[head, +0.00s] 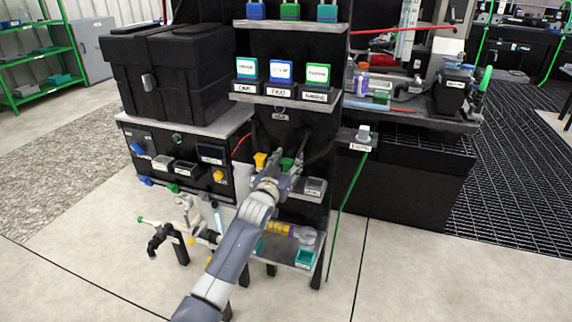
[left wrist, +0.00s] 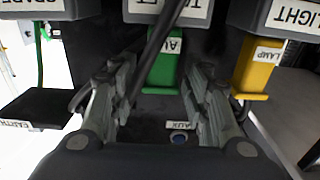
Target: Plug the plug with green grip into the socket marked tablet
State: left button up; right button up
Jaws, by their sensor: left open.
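The plug with green grip (left wrist: 163,72) shows in the left wrist view, its label partly hidden and starting with "A". In the head view it is a small green shape (head: 287,163) at my left gripper's tip. My left gripper (head: 289,170) is open, its fingers on either side of the green grip in the left wrist view (left wrist: 158,85); I cannot tell whether they touch it. A grey block (left wrist: 150,12) above the green plug has a label starting "TA", partly covered by a black cable. I cannot tell whether the plug is seated there.
A yellow plug marked LAMP (left wrist: 258,75) hangs close by, below a block marked LIGHT (left wrist: 290,15). A dark plate marked EARTH (left wrist: 38,108) lies at the left. Coloured boxes stand on the shelf (head: 285,98) above. A lower tray (head: 280,250) holds loose items.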

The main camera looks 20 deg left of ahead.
pick_arm(q)
jog(key=s, duration=1.2)
jog(key=shift+a, duration=0.25)
